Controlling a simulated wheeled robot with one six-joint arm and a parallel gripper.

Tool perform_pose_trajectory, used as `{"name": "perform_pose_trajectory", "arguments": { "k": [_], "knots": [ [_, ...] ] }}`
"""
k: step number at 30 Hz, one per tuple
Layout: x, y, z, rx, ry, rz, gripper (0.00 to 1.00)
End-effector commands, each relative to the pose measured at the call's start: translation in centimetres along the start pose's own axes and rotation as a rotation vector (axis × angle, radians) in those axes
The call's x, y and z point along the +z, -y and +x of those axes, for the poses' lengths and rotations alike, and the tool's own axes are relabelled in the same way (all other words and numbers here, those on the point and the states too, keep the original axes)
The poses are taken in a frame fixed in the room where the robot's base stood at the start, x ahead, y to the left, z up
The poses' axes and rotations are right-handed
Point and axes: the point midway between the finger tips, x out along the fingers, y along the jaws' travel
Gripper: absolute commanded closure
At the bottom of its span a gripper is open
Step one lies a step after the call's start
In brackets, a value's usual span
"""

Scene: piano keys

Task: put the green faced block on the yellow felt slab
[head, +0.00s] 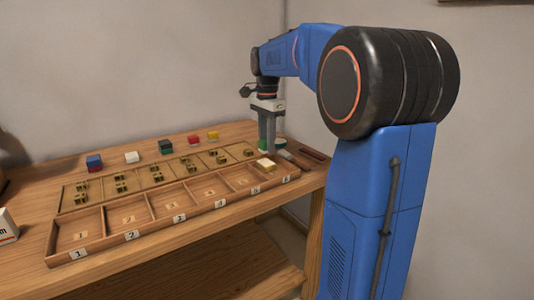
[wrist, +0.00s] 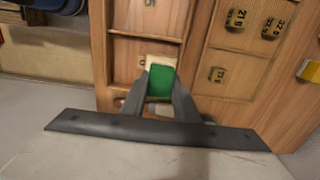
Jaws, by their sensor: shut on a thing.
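My gripper (head: 268,150) is over the right end of the wooden tray. In the wrist view, its fingers (wrist: 160,85) are shut on the green faced block (wrist: 161,80), with the green face towards the camera. In the head view the fingers partly hide the block, and I cannot tell its lower edge. A yellow-topped piece (head: 212,135), apparently the yellow felt slab, stands at the right of the back row. A yellow piece also shows at the right edge of the wrist view (wrist: 311,70). My gripper is apart from it, to its right in the head view.
The tray (head: 105,222) has numbered compartments and several brass blocks behind them. A pale piece with yellowish sides (head: 265,163) sits in the right end compartment, below my gripper. Blue (head: 94,162), white (head: 132,157), dark green (head: 165,147) and red (head: 193,140) pieces line the back.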

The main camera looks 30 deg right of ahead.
Motion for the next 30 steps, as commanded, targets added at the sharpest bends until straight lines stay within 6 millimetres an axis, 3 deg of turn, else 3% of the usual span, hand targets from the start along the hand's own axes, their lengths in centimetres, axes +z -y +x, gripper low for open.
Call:
{"name": "perform_pose_trajectory", "arguments": {
  "k": [9,21,22,24,30],
  "knots": [
    [0.0,0.0,3.7,0.001,0.000,0.000,0.94],
    [0.0,0.0,4.2,0.001,0.000,0.000,0.94],
    [0.0,0.0,4.3,0.001,0.000,0.000,0.70],
    [0.0,0.0,4.2,0.000,0.000,0.000,0.54],
    [0.0,0.0,4.2,0.000,0.000,0.000,0.54]
  ]
}}
